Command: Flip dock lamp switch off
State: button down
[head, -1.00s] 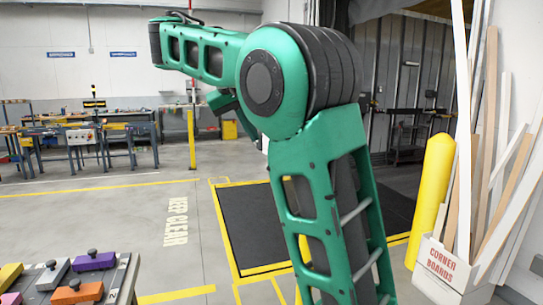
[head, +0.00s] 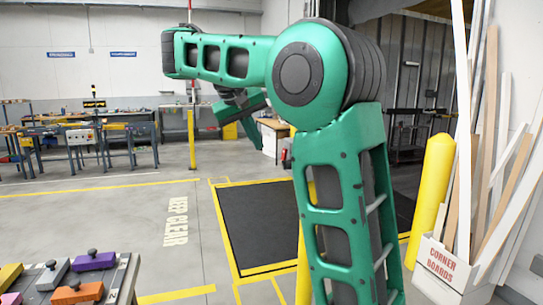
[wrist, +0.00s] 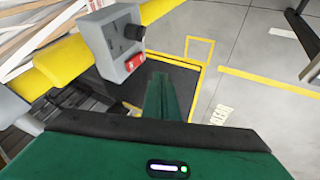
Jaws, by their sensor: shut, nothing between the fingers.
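A grey control box (wrist: 108,50) is in the upper left of the wrist view, tilted in the picture. Its face carries a black knob (wrist: 134,32) and a red switch (wrist: 134,63) below it. Which way the red switch is set is too small to tell. My gripper (wrist: 168,95) is shut and empty, pointing up from the bottom of the wrist view. In the picture its tip lies below and right of the red switch, apart from it. The box cannot be made out in the head view.
A yellow post (head: 430,200) and a bin of corner boards (head: 446,262) stand at the right. A black floor mat (head: 262,225) lies outlined in yellow. A table with coloured blocks (head: 125,280) is at the lower left. The grey floor between is open.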

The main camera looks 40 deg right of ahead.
aim_at(283, 156)
jog(key=d+f, duration=0.4)
jog(key=d, duration=0.2)
jog(key=shift+s+d+f, duration=0.25)
jog(key=shift+s+f, duration=0.05)
jog(key=shift+f, duration=0.05)
